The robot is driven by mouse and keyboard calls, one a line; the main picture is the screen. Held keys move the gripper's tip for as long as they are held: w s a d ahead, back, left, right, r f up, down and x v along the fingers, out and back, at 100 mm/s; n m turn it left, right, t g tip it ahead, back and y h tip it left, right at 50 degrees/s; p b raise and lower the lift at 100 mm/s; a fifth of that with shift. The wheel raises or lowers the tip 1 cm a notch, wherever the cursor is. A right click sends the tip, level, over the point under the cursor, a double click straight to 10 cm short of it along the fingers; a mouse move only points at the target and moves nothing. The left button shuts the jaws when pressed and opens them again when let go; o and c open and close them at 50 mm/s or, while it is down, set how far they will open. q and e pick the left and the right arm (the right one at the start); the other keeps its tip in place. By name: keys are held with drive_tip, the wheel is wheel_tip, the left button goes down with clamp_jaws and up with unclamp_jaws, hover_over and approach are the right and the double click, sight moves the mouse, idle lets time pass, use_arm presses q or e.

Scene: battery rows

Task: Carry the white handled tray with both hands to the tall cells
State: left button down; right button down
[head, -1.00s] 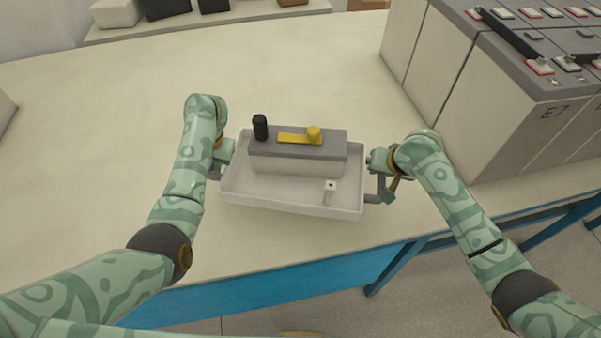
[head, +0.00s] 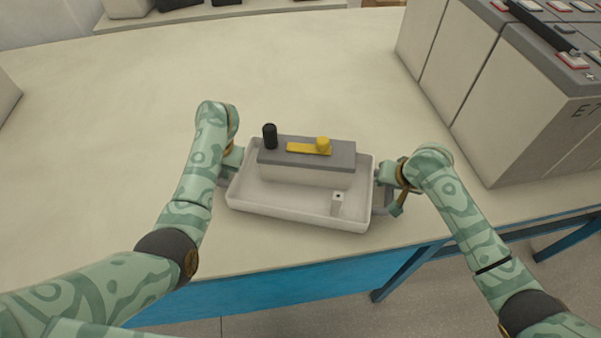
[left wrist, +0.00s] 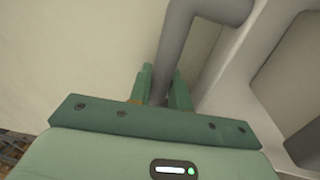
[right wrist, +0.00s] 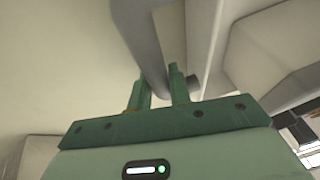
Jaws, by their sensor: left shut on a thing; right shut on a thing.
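The white tray (head: 290,208) is held between my two arms over the cream tabletop in the head view. It carries a grey-lidded box (head: 306,165) with a black knob (head: 270,136) and a yellow bar with a round yellow knob (head: 322,145). A small pale piece with a dark dot (head: 338,204) lies in its front right. My left gripper (left wrist: 163,92) is shut on the tray's grey left handle (left wrist: 172,60). My right gripper (right wrist: 163,92) is shut on the grey right handle (right wrist: 145,50). The tall cells (head: 480,90) stand at the right. Any gap under the tray is hard to tell.
The cream tabletop (head: 170,75) is clear to the left of and behind the tray. Its front edge, above a blue frame (head: 270,290), runs close in front. Dark and pale boxes sit on a ledge (head: 220,14) at the back.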

use_arm(q)
drive_tip(key=c, duration=1.3)
unclamp_jaws()
use_arm(e)
drive_tip(key=c, duration=1.3)
unclamp_jaws()
use_arm(q)
drive_tip(key=shift+r, duration=0.1)
drive_tip(key=shift+d, duration=0.1)
use_arm(e)
drive_tip(key=shift+s+r, duration=0.1)
drive_tip(key=shift+r, duration=0.15)
use_arm(q)
wheel_tip(320, 180, up, 12)
drive_tip(key=d, duration=0.2)
drive_tip(key=shift+s, duration=0.2)
use_arm(e)
drive_tip(key=v, duration=1.1)
drive_tip(key=shift+r, duration=0.3)
use_arm(q)
drive_tip(key=shift+d, duration=0.1)
use_arm(e)
drive_tip(key=shift+s, duration=0.1)
use_arm(q)
drive_tip(key=a+p, duration=0.1)
drive_tip(key=a, duration=0.5)
use_arm(e)
drive_tip(key=shift+r, duration=0.35)
